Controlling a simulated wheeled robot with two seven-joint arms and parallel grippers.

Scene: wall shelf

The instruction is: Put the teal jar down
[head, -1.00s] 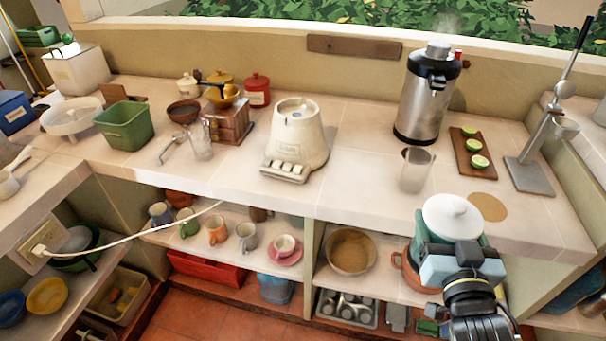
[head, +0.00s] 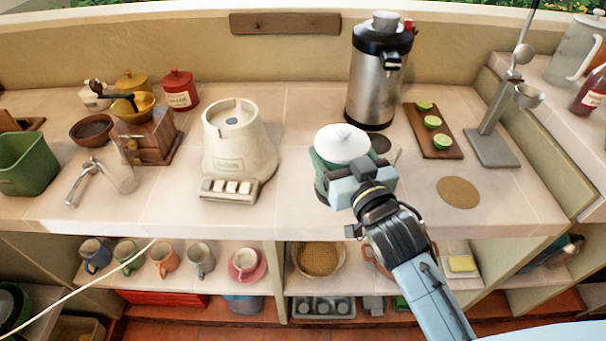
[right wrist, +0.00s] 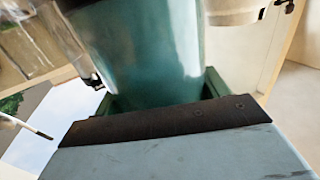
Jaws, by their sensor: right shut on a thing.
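The teal jar (head: 318,163) with its white lid (head: 342,142) is upright in the head view, over the front part of the counter (head: 300,205), right of the cream blender base. My right gripper (head: 352,182) is shut on the jar from the front and hides much of its body. The jar's teal side also fills the middle of the right wrist view (right wrist: 150,50), between the fingers. Its bottom is hidden, so I cannot tell whether it touches the counter. My left gripper is not in view.
A round tan mat (head: 459,192) lies bare to the right. A board with limes (head: 440,143), a lever press (head: 495,140) and the blender base (head: 237,150) stand nearby.

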